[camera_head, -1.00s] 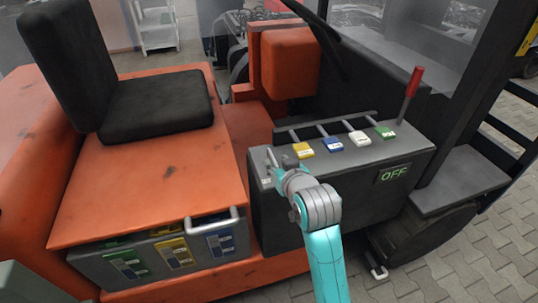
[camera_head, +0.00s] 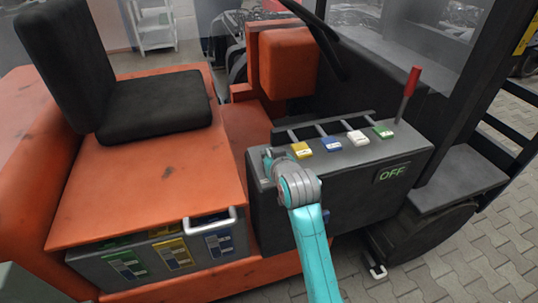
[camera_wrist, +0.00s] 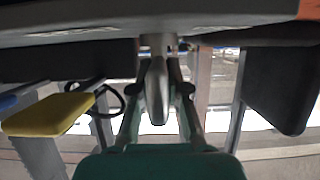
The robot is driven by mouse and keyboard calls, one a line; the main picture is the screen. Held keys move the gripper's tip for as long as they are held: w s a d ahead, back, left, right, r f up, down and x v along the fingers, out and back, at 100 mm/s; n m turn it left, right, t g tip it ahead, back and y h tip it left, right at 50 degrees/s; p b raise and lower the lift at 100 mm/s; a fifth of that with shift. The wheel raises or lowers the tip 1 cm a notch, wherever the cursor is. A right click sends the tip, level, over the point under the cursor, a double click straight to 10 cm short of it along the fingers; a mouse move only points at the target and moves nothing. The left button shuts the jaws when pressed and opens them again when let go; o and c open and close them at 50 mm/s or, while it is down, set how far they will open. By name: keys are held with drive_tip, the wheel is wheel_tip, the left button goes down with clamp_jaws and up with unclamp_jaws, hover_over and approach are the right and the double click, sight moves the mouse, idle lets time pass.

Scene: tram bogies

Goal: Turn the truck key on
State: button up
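The truck key is a grey, rounded piece (camera_wrist: 157,92) on a short cylinder at the top middle of the wrist view. My gripper (camera_wrist: 158,68) has one finger on each side of it, with the tips drawn in close against it. In the head view my gripper (camera_head: 268,158) is at the left end of the dark console (camera_head: 345,205), where my own wrist hides the key. The console's display (camera_head: 391,173) reads OFF in green.
Yellow (camera_head: 301,150), blue (camera_head: 331,143), white (camera_head: 358,138) and green (camera_head: 383,131) levers line the console top beside my gripper. A red-handled lever (camera_head: 411,82) stands at its right end. The black seat (camera_head: 155,105) is on the left.

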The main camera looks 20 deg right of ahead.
drive_tip(key=shift+a+m+h, duration=0.1)
drive_tip(key=shift+m+h, duration=0.2)
drive_tip(key=shift+h, duration=0.1)
clamp_jaws()
drive_tip(key=shift+a+m+h, duration=0.1)
drive_tip(key=shift+m+h, duration=0.8)
drive_tip(key=shift+h, duration=0.1)
drive_tip(key=m+g+h, duration=0.1)
drive_tip(key=m+h, duration=0.2)
drive_tip(key=h, duration=0.1)
drive_tip(key=shift+w+m+g, duration=0.1)
drive_tip(key=shift+m+g, duration=0.2)
drive_tip(key=shift+g, duration=0.1)
drive_tip(key=m+g+h, duration=0.5)
drive_tip(key=m, duration=0.1)
drive_tip(key=o, duration=0.7)
unclamp_jaws()
